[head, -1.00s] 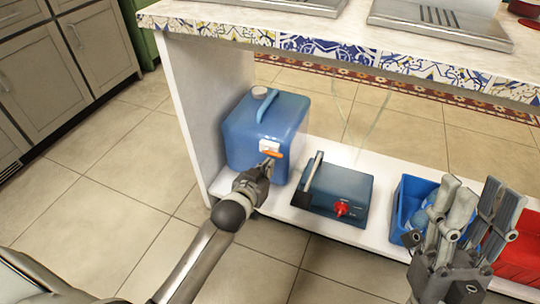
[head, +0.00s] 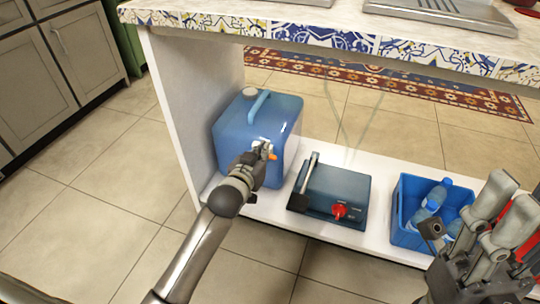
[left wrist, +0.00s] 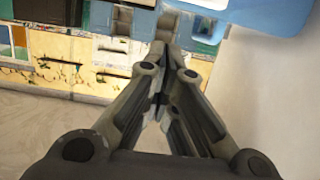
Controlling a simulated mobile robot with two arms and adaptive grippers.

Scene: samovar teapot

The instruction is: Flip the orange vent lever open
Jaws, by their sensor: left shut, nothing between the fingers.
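The blue jug (head: 230,128) stands upright on the low white shelf. A white fitting with the orange vent lever (head: 272,156) is on its front. Only a short orange piece shows, just right of my left fingertips. My left gripper (head: 262,153) is shut and empty, at the fitting; I cannot tell whether it touches the lever. In the left wrist view the shut fingers (left wrist: 160,60) point up toward part of the blue jug (left wrist: 255,8), and the lever is not visible there. My right gripper (head: 480,215) is open and empty at the lower right.
A dark teal box with a red knob (head: 339,211) sits right of the jug. A blue crate (head: 405,215) with bottles stands further right. The patterned countertop (head: 330,45) is overhead, and a white side panel (head: 180,110) is left of the jug.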

